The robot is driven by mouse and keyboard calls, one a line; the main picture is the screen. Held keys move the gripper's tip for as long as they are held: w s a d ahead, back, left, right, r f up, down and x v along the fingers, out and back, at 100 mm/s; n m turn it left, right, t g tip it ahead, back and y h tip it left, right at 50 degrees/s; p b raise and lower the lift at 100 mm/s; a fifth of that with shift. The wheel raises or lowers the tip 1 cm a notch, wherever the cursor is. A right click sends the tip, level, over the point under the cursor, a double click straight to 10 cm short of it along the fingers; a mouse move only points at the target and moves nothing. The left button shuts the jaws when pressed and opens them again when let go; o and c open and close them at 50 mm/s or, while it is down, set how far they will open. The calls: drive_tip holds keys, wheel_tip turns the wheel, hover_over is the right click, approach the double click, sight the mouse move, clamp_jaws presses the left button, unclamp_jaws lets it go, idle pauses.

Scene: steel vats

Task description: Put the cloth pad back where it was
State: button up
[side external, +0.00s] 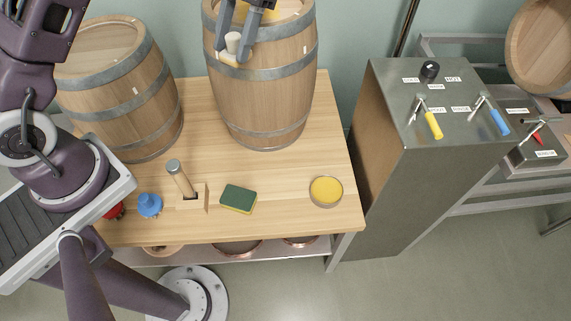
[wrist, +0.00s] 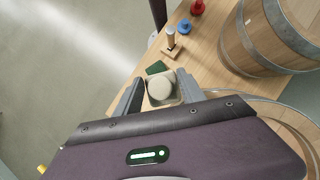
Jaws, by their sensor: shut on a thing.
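My gripper (side external: 234,50) is shut on the cloth pad (side external: 231,59), a pale block with a round cream knob on top. In the side view it is held in the air in front of the upper part of the middle barrel (side external: 263,95). In the wrist view the pad (wrist: 160,88) sits between the two grey fingers, its knob facing the camera and covering most of it. A round tin with yellow content (side external: 326,191) stands at the table's right. Which spot the pad came from does not show.
On the wooden table (side external: 285,218) stand a green-topped sponge (side external: 238,199), a wooden holder with a handled tool (side external: 194,197), a blue knobbed item (side external: 149,205) and a red one (side external: 114,211). A second barrel (side external: 120,95) stands left. A steel cabinet (side external: 395,180) stands right.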

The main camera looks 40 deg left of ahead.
drive_tip(key=s+d+f+n+t+h, duration=0.1)
drive_tip(key=s+d+f+n+h, duration=0.2)
drive_tip(key=d+f+n, duration=0.5)
drive_tip(key=d+f+h, duration=0.1)
drive_tip(key=d+f, duration=0.9)
drive_tip(key=shift+f+n+t, duration=0.2)
drive_tip(key=shift+n+t, duration=0.1)
drive_tip(key=s+a+f+n+t, duration=0.1)
drive_tip(key=a+f+n, duration=0.1)
drive_tip(key=f, duration=0.2)
drive_tip(key=s+a+f+n+t+h, duration=0.1)
drive_tip(key=a+f+n, duration=0.1)
drive_tip(key=f, duration=0.2)
drive_tip(key=s+a+f+n+t, duration=0.1)
drive_tip(key=a+f+n, duration=0.1)
drive_tip(key=f, duration=0.1)
drive_tip(key=shift+a+f+n+h, duration=0.2)
drive_tip(key=shift+f+n+h, duration=0.2)
clamp_jaws()
drive_tip(key=w+d+f+n+t+y, duration=0.1)
drive_tip(key=w+d+n+t, duration=0.35)
drive_tip(key=n, duration=0.65)
drive_tip(key=shift+t+y, duration=0.3)
drive_tip(key=shift+t, duration=0.15)
drive_tip(key=f, duration=0.6)
drive_tip(key=a+f, duration=0.1)
drive_tip(key=f, duration=0.2)
drive_tip(key=shift+s, duration=0.2)
drive_tip(key=o, duration=1.5)
unclamp_jaws()
